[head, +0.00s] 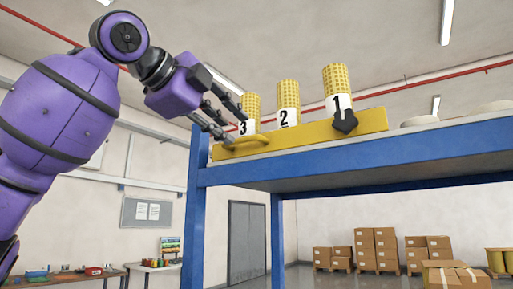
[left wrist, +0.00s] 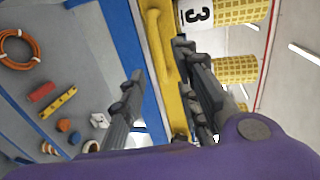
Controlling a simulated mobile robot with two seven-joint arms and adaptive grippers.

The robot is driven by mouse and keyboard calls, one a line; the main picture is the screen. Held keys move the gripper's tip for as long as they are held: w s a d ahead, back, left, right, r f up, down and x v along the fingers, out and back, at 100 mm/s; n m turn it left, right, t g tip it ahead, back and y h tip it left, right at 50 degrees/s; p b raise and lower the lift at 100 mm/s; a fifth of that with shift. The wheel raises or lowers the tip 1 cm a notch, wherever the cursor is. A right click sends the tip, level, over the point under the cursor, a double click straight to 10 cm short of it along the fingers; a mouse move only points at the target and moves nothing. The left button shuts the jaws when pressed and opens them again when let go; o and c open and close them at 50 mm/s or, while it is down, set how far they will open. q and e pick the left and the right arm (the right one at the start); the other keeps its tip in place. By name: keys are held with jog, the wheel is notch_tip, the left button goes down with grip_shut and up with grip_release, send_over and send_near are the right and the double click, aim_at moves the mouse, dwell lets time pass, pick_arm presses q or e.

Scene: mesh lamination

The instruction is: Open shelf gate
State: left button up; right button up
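The yellow shelf gate (head: 300,135) is a long bar along the front top edge of the blue shelf (head: 330,165). Its curved yellow handle (head: 240,143) is at the left end. My left gripper (head: 234,128) is at this end, its fingers apart. In the left wrist view the gate's handle (left wrist: 166,50) lies between the spread fingers of my left gripper (left wrist: 160,60), and no grip on it shows. A dark piece (head: 345,122) sits on the gate below the roll marked 1; I cannot tell what it is. My right gripper is not identifiable.
Yellow mesh rolls marked 3 (head: 250,108), 2 (head: 288,100) and 1 (head: 337,85) stand upright behind the gate. White discs (head: 420,120) lie farther right. Cardboard boxes (head: 375,245) are stacked at the back, below the shelf.

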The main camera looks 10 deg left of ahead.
aim_at(242, 139)
pick_arm(q)
jog(key=shift+w+d+f, duration=0.1)
jog(key=shift+w+f, duration=0.05)
jog(key=shift+w, duration=0.25)
jog(key=shift+x, duration=1.1)
jog(key=x, duration=0.3)
jog(key=shift+w+d, duration=0.1)
jog(key=shift+w, duration=0.2)
jog(key=shift+w+f, duration=0.1)
pick_arm(e)
jog(key=shift+s+a+f, duration=0.1)
jog(key=shift+s+a, duration=0.05)
jog(key=shift+s, duration=0.45)
pick_arm(q)
jog(key=shift+c, duration=0.2)
jog(key=c, duration=0.6)
jog(key=shift+f, duration=0.1)
grip_shut()
pick_arm(e)
jog(key=shift+s+f, duration=0.1)
jog(key=shift+f, duration=0.05)
